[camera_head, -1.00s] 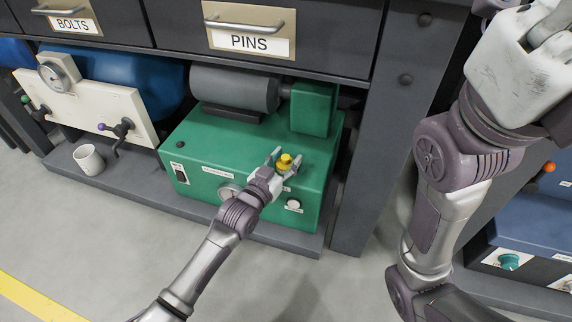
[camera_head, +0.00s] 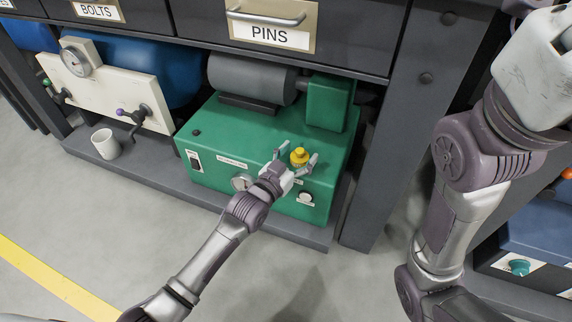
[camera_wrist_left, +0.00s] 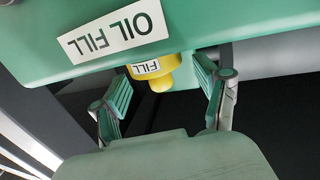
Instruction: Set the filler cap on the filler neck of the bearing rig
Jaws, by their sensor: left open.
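The yellow filler cap (camera_head: 299,156) sits upright on top of the green bearing rig (camera_head: 225,130), near its front right. In the left wrist view the cap (camera_wrist_left: 156,74), with a label reading FILL, is beside the OIL FILL label. The filler neck is not visible; the cap seems to cover its place. My left gripper (camera_head: 297,153) is open, with one finger on each side of the cap and gaps between. The same spread fingers (camera_wrist_left: 162,76) show in the left wrist view. My right arm (camera_head: 465,160) is raised at the right; its fingers are not seen.
A grey motor (camera_head: 250,80) lies on the rig's back, beside a green guard (camera_head: 328,103). A white cup (camera_head: 105,144) and a panel with a gauge (camera_head: 77,60) are to the left. Drawers (camera_head: 270,35) overhang above. The floor in front is clear.

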